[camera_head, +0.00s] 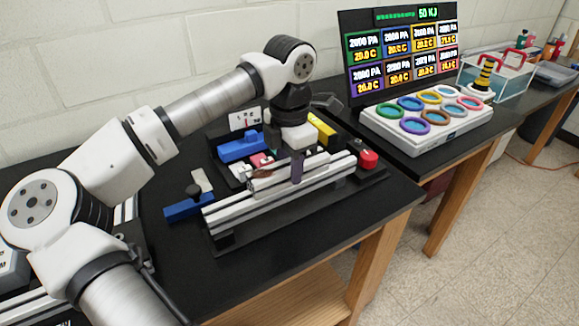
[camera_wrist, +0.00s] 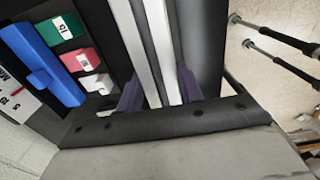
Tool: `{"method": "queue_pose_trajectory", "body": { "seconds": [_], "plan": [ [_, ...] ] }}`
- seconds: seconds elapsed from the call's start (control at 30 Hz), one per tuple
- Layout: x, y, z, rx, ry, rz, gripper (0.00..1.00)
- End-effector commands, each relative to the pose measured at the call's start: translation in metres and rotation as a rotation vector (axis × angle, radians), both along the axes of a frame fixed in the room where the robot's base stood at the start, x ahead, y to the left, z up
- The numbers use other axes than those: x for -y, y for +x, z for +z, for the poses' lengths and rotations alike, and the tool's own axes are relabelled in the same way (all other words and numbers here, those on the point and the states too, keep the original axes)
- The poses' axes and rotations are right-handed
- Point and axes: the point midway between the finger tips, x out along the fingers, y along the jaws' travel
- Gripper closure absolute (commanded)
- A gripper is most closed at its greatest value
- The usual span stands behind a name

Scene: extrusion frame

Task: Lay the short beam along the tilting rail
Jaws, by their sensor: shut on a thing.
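The tilting rail (camera_head: 235,216) is a long silver slotted extrusion on a black base, running from lower left to upper right in the head view. My gripper (camera_head: 297,168) points down over its middle, with one purple finger in front of the silver bars. In the wrist view, my gripper (camera_wrist: 160,92) has its purple fingers on either side of a pale slotted bar, the short beam (camera_wrist: 156,40), and is shut on it. The beam runs in line with the rail. Whether it touches the rail cannot be told.
A blue block with a black knob (camera_head: 186,207) is at the rail's left end, a red knob (camera_head: 368,160) near its right. Behind lie a blue part (camera_head: 238,147) and a yellow block (camera_head: 322,128). A display panel (camera_head: 405,50) stands at the back right. The front table top is clear.

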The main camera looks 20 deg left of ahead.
Motion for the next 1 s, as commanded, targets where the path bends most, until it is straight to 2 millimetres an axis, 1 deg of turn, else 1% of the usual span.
{"method": "queue_pose_trajectory", "body": {
  "seconds": [0.17, 0.2, 0.33, 0.6, 0.73, 0.87, 1.0],
  "plan": [
    [0.0, 0.0, -0.003, 0.0, 0.0, 0.0, 0.94],
    [0.0, 0.0, -0.002, 0.0, 0.0, 0.0, 0.6],
    [0.0, 0.0, -0.002, 0.0, 0.0, 0.0, 0.43],
    [0.0, 0.0, -0.001, 0.0, 0.0, 0.0, 0.42],
    [0.0, 0.0, 0.005, 0.001, 0.0, 0.0, 0.42],
    [0.0, 0.001, 0.025, 0.003, 0.002, 0.001, 0.42],
    [0.0, 0.001, 0.056, 0.003, 0.003, 0.002, 0.42]
  ]
}}
